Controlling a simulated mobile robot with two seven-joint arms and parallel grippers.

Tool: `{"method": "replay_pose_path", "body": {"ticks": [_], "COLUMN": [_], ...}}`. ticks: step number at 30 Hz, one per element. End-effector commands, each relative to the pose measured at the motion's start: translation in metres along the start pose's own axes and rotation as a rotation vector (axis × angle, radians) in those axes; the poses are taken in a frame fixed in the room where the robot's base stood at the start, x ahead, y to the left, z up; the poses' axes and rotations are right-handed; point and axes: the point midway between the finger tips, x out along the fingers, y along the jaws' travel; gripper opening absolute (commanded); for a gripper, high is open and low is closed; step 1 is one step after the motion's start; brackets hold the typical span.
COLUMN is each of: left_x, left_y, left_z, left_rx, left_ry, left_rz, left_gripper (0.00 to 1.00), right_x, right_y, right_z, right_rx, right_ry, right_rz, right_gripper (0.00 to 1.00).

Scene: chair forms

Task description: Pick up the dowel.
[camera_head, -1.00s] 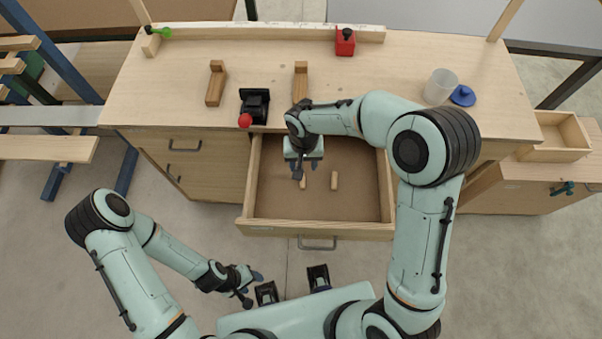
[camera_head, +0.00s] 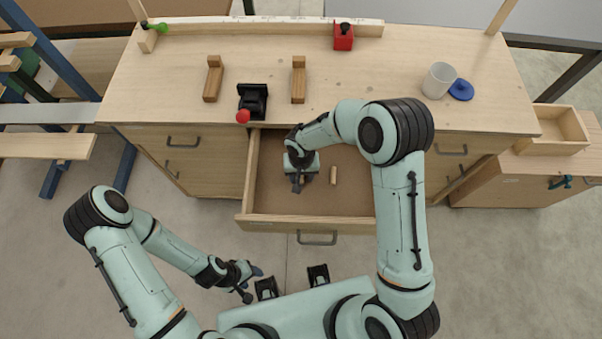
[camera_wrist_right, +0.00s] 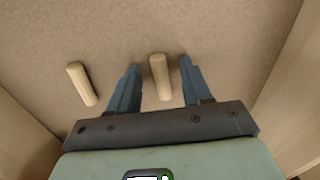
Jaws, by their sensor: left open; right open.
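Two short wooden dowels lie in the open drawer (camera_head: 275,197). One dowel (camera_head: 333,175) shows to the right of my right gripper (camera_head: 297,186) in the head view. In the right wrist view, one dowel (camera_wrist_right: 160,77) lies between the open fingers of my right gripper (camera_wrist_right: 160,66), nearer the right finger's side of the picture, with gaps on both sides. The other dowel (camera_wrist_right: 82,83) lies outside the left finger. The dowel between the fingers is hidden under the gripper in the head view. My left gripper (camera_head: 252,282) is open and empty, outside the drawer over the floor.
The drawer walls surround the right gripper; side walls show in the wrist view. On the workbench (camera_head: 430,45) stand a black device with a red ball (camera_head: 243,116), two wooden blocks (camera_head: 298,80), a red box (camera_head: 343,40), a cup (camera_head: 438,80) and a blue lid (camera_head: 461,90).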

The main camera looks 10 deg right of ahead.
Motion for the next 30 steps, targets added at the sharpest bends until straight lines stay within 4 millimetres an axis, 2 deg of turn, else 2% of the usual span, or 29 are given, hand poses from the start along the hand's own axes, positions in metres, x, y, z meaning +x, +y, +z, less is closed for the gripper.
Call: {"method": "replay_pose_path", "body": {"ticks": [1, 3, 5, 6, 16, 20, 26, 30], "left_x": [0.000, 0.000, 0.000, 0.000, 0.000, 0.000, -0.002, -0.004], "left_y": [0.000, 0.000, 0.000, 0.000, 0.000, 0.000, 0.001, 0.002], "left_z": [0.000, 0.000, 0.000, 0.000, 0.000, 0.000, -0.001, -0.001], "left_rx": [0.000, 0.000, 0.000, 0.000, 0.000, 0.000, 0.000, 0.001], "left_ry": [0.000, 0.000, 0.000, 0.000, 0.000, 0.000, 0.001, 0.002], "left_rz": [0.000, 0.000, 0.000, 0.000, 0.000, 0.000, 0.000, 0.001], "left_gripper": [0.55, 0.55, 0.55, 0.55, 0.55, 0.55, 0.55, 0.55], "right_x": [0.000, 0.000, 0.000, 0.000, -0.002, -0.008, -0.037, -0.075], "right_y": [0.000, 0.000, 0.000, 0.000, 0.000, 0.000, -0.001, -0.001], "right_z": [0.000, 0.000, 0.000, 0.000, 0.000, -0.001, -0.001, -0.002], "right_rx": [0.000, 0.000, 0.000, 0.000, 0.000, 0.000, 0.000, 0.000], "right_ry": [0.000, 0.000, 0.000, 0.000, 0.000, 0.001, 0.004, 0.007], "right_rz": [0.000, 0.000, 0.000, 0.000, 0.000, -0.001, -0.003, -0.004], "right_gripper": [0.49, 0.26, 0.07, 0.00, 0.00, 0.00, 0.00, 0.00]}}
